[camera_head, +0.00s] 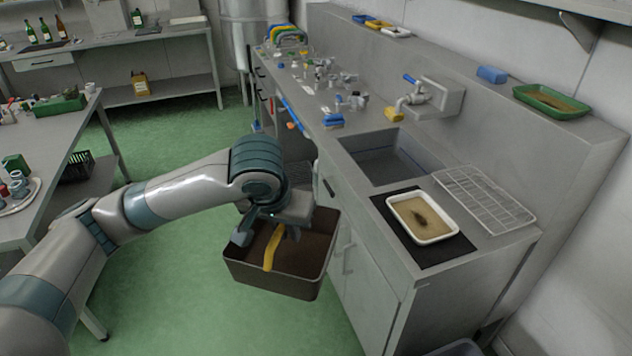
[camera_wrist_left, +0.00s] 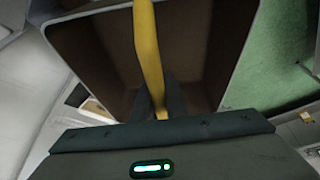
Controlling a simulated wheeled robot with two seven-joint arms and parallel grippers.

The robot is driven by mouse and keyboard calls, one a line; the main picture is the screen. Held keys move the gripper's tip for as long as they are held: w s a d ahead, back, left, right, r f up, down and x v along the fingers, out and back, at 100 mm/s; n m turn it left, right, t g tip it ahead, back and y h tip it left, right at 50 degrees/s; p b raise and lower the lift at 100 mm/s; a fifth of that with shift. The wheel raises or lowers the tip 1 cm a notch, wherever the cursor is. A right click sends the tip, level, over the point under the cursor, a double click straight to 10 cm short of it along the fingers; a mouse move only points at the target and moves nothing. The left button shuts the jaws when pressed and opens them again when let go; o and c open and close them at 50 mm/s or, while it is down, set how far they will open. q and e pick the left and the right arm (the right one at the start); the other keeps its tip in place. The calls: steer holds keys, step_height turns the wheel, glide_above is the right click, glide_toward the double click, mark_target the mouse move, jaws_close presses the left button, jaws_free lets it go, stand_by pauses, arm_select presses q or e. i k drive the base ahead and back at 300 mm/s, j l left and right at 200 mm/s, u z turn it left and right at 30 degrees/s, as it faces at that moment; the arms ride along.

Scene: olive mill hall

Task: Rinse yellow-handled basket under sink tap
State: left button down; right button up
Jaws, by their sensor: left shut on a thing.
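The brown basket (camera_head: 290,284) with a yellow handle (camera_head: 268,254) hangs in the air in front of the sink cabinet, above the green floor. My left gripper (camera_head: 279,232) is shut on the yellow handle. In the left wrist view the handle (camera_wrist_left: 148,45) runs up from between the fingers (camera_wrist_left: 160,103), with the basket's dark inside (camera_wrist_left: 95,50) around it. The sink basin (camera_head: 385,160) is set in the counter to the right of the basket. The tap (camera_head: 413,97) with a blue lever is on the wall behind it. My right gripper is not in view.
A black mat (camera_head: 450,250) bearing a white tray (camera_head: 423,219) lies on the counter in front of the basin, beside a wire rack (camera_head: 485,199). Several small fittings crowd the counter's far part. A table (camera_head: 62,150) stands at left, with open green floor between.

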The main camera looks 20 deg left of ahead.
mark_target(417, 84)
steer(key=i+j+z, duration=0.15)
steer(key=i+j, duration=0.25)
steer(key=i+j+z, duration=0.2)
steer(key=i+j, duration=0.3)
steer(key=i+j+z, duration=0.15)
steer(key=i+j, duration=0.4)
steer(key=i+j+z, duration=0.2)
steer(key=i+j, duration=0.2)
steer(key=j, duration=0.2)
